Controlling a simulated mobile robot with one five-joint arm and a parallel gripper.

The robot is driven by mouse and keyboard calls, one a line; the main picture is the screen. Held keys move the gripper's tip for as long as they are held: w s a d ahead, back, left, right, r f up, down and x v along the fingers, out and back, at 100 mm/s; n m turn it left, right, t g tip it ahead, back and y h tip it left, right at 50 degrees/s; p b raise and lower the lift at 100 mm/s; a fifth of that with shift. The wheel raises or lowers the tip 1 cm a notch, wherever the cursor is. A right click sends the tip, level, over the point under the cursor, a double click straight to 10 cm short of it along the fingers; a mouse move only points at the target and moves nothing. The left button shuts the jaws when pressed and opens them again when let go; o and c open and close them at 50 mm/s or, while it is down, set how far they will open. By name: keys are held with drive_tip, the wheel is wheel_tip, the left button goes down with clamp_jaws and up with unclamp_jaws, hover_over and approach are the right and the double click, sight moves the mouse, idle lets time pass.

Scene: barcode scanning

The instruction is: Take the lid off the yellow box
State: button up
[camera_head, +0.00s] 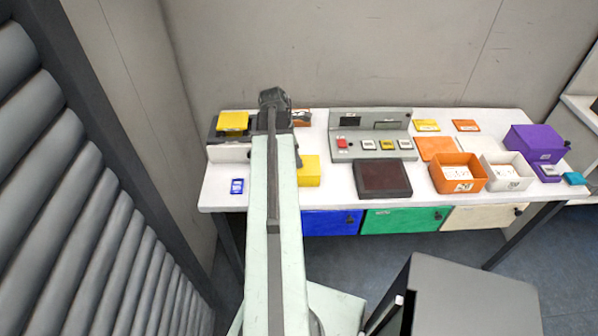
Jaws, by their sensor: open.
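A yellow box (310,171) stands on the white table, just right of my arm, with its left part hidden behind the arm. Its top looks plain and closed; the seam of a lid is too small to make out. My gripper (274,103) is the dark end of the arm, over the back of the table, behind and left of the yellow box. It is open and appears apart from the box. Its fingertips are hard to make out.
Another yellow block (233,121) sits on a dark stand at the left. A grey console (371,147) and a dark pad (383,179) are right of the box. Open orange (458,180) and white (508,182) boxes and a purple box (538,141) stand farther right.

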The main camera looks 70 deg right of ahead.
drive_tip(key=shift+b+x, duration=0.4)
drive_tip(key=shift+x, duration=0.7)
drive_tip(key=shift+r, duration=0.15)
clamp_jaws()
drive_tip(key=shift+r+p, duration=0.15)
drive_tip(key=shift+p, duration=0.15)
